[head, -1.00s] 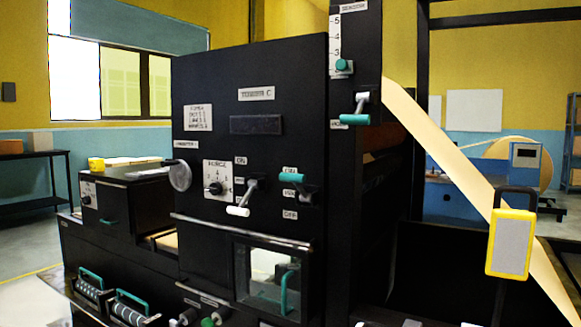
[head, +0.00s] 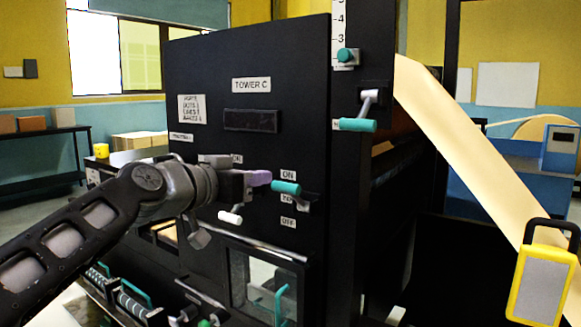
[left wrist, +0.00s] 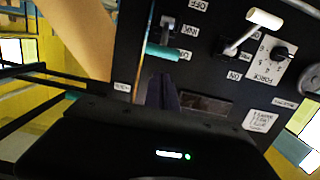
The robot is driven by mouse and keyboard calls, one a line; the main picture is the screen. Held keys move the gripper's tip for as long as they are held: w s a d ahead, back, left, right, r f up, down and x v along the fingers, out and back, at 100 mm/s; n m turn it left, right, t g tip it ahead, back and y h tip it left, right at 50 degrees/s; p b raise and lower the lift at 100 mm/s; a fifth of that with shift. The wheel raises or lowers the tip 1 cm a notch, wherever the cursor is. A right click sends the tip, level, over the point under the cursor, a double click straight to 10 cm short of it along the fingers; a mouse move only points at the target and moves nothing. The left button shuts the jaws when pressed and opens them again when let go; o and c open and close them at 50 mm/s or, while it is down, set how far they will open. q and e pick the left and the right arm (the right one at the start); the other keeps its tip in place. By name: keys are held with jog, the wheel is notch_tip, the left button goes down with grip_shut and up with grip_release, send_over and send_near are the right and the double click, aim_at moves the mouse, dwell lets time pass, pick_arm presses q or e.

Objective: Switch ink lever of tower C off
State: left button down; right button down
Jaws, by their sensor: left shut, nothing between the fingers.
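Tower C is a black panel (head: 205,75) with a "TOWER C" label. Its ink lever (head: 286,187) has a teal grip, at the "ON" end of labels running from ON down to OFF. The lever also shows in the left wrist view (left wrist: 163,52), where the panel appears turned over. My left gripper (head: 262,178) is shut and empty, its purple fingertips just left of the teal grip. In the left wrist view the fingers (left wrist: 163,92) point at the grip; I cannot tell whether they touch it. My right gripper is not in view.
A white-gripped lever (head: 231,217) hangs left of the ink lever, partly behind my arm. Another teal lever (head: 355,125) sits higher on the right column. A glass window (head: 262,285) is below. A paper web (head: 450,120) slopes down at right.

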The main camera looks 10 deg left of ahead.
pick_arm(q)
jog(key=r, duration=0.1)
jog(key=s+r, duration=0.1)
jog(key=r, duration=0.1)
jog(key=shift+s+a+r+t, duration=0.1)
jog(key=shift+a+t, duration=0.1)
jog(key=shift+t, duration=0.1)
jog(key=p, duration=0.4)
send_over(283, 184)
jog(key=shift+w+d+f, duration=0.2)
jog(key=shift+w+f, duration=0.1)
jog(key=f, duration=0.1)
jog(key=f+b, duration=0.1)
jog(key=f, duration=0.1)
jog(key=shift+s+a, duration=0.2)
jog(key=shift+s, duration=0.1)
jog(key=shift+s+a+f+b, duration=0.1)
jog(key=shift+s+f+b, duration=0.3)
jog(key=shift+f, duration=0.1)
jog(key=b, duration=0.3)
jog(key=shift+s+f+h, duration=0.15)
jog(key=shift+f+h, duration=0.15)
jog(key=shift+f, duration=0.05)
